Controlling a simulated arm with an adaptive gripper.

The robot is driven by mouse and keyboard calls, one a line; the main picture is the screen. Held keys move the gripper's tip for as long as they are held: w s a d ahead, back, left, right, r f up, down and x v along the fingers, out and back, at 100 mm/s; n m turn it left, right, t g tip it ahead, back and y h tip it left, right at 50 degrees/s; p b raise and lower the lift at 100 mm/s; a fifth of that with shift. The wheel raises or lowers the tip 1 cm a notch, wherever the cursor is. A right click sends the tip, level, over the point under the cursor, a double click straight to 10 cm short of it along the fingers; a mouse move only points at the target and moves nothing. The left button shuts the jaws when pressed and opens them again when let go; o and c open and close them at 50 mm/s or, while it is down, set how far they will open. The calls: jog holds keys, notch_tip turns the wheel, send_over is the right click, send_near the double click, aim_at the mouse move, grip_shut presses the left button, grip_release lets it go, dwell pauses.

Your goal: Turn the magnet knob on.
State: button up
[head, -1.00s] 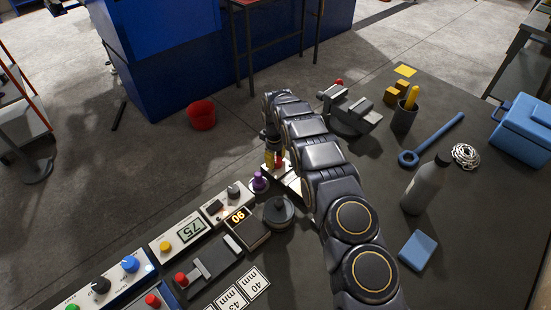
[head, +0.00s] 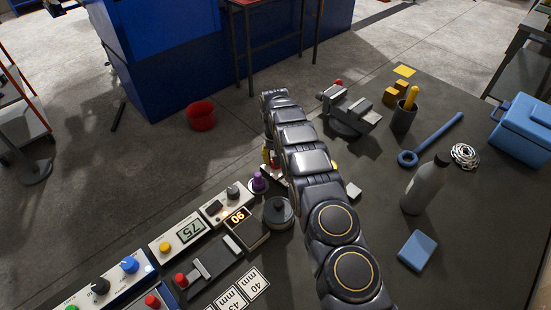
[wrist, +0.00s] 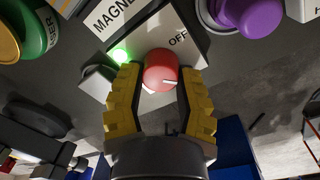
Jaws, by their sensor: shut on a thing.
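The magnet knob (wrist: 161,70) is red with a white pointer line, on a light panel labelled MAGNET (wrist: 118,12). A green lamp (wrist: 119,52) on the panel's left side is lit. My gripper (wrist: 160,82) has its two yellow ribbed fingers on either side of the knob, shut on it. In the head view my gripper (head: 267,158) is mostly hidden behind my arm, and the knob cannot be made out clearly.
A purple knob (wrist: 262,17) and a green-ringed control (wrist: 30,30) flank the panel.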

jog(key=shift+s+f+m, duration=0.1)
jog(key=shift+f+m, duration=0.05)
jog(key=shift+m, duration=1.15)
jog(key=shift+a, duration=0.1)
jog(key=o, duration=1.1)
jog(key=shift+o, duration=0.2)
jog(key=shift+r, duration=0.25)
